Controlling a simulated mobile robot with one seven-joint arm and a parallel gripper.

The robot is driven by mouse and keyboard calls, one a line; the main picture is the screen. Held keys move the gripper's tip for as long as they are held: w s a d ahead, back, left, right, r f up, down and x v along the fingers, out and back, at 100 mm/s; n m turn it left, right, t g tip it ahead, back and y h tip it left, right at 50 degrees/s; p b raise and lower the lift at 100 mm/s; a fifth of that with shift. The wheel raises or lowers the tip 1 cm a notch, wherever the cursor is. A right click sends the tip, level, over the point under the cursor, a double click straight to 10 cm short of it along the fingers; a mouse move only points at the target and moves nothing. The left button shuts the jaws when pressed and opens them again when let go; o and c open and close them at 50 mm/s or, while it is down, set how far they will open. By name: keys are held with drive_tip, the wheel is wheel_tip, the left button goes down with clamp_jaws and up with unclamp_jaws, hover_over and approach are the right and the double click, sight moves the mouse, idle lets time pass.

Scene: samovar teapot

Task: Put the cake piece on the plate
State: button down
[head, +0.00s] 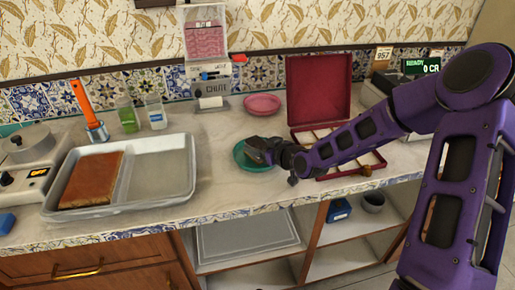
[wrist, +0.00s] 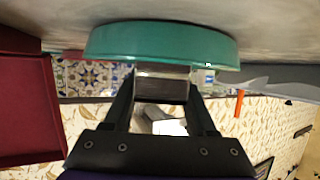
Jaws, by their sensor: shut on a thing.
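A teal plate (head: 240,158) lies on the counter near the middle. In the wrist view, the plate (wrist: 160,42) spans the top, just past my fingertips. My gripper (head: 262,151) is over the plate, with the arm reaching in from the right. In the wrist view, my gripper (wrist: 163,80) is shut on a small dark brownish block, the cake piece (wrist: 161,90). The piece is right at the plate; I cannot tell whether it touches it. In the head view, my gripper mostly hides it. A large brown cake slab (head: 92,180) lies in the left half of a metal tray (head: 190,185).
An open red case (head: 318,90) stands close to the right of the plate, partly behind my arm. The chute dispenser (head: 211,90) stands at the back. Counter between tray and teal plate is clear.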

drive_tip(key=shift+f, duration=0.1)
drive_tip(key=shift+f, duration=0.15)
drive_tip(key=shift+c, duration=1)
unclamp_jaws()
drive_tip(key=shift+s+d+r, duration=0.2)
drive_tip(key=shift+d+r, duration=0.05)
drive_tip(key=shift+r, duration=0.1)
drive_tip(key=p+v, duration=0.2)
drive_tip(key=v, duration=0.9)
drive_tip(key=shift+s+d, duration=0.1)
drive_tip(key=shift+s, duration=0.05)
